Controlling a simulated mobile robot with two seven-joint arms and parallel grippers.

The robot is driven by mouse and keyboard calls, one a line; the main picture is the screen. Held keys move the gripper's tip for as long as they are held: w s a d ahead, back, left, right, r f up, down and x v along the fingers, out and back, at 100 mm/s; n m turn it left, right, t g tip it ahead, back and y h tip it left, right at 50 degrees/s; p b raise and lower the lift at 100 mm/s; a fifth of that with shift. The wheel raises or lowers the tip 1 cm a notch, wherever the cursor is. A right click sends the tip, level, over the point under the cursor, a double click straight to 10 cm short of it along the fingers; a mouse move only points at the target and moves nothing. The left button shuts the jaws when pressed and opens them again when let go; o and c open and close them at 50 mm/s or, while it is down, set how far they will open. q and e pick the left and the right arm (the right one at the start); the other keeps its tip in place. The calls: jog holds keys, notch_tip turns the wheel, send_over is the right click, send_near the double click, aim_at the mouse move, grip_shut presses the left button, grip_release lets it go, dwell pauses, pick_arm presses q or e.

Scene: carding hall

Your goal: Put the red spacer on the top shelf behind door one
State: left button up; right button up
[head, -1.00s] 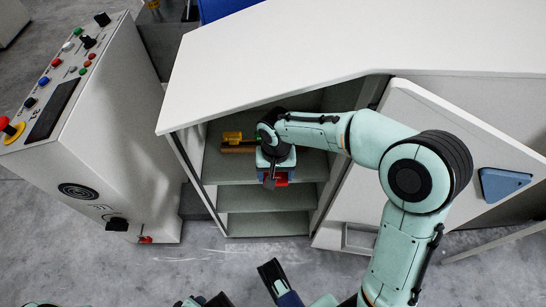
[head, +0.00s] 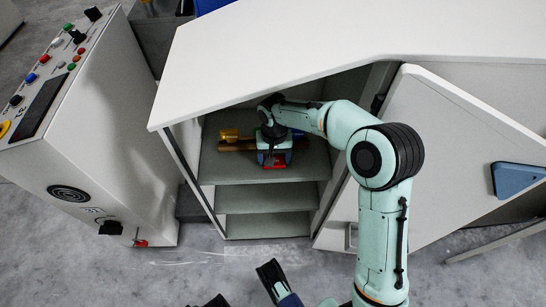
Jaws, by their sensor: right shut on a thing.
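The red spacer (head: 275,165) is in the jaws of my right gripper (head: 274,157), which reaches into the open cabinet. The spacer is over the front part of the top shelf (head: 222,170); I cannot tell whether it touches the shelf. The gripper hides part of it. The cabinet door (head: 440,150) stands open to the right, with a blue handle; no door number is readable. My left gripper (head: 243,284) is at the bottom edge, partly cut off, its fingers apart with bare floor between them.
A yellow object (head: 229,135) and a brown bar (head: 233,146) lie on the top shelf, left of and behind my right gripper. The lower shelf (head: 262,197) looks empty. The white cabinet top (head: 270,50) overhangs the opening. A control console (head: 110,140) stands at left.

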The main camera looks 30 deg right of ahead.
pick_arm(q)
jog(key=shift+s, duration=0.1)
jog(key=shift+f, duration=0.1)
pick_arm(e)
jog(key=shift+f, duration=0.1)
jog(key=shift+f, duration=0.15)
jog(key=o, duration=1.1)
jog(key=shift+c, duration=0.2)
pick_arm(q)
jog(key=shift+s, duration=0.15)
pick_arm(e)
notch_tip(320, 180, up, 7)
jog(key=shift+p, duration=1.05)
jog(key=shift+r, duration=0.55)
pick_arm(q)
jog(key=shift+t, duration=0.4)
jog(key=w+r, duration=0.1)
jog(key=r, duration=0.1)
jog(key=w+d+r, duration=0.1)
jog(key=shift+d+r, duration=0.1)
jog(key=shift+r, duration=0.25)
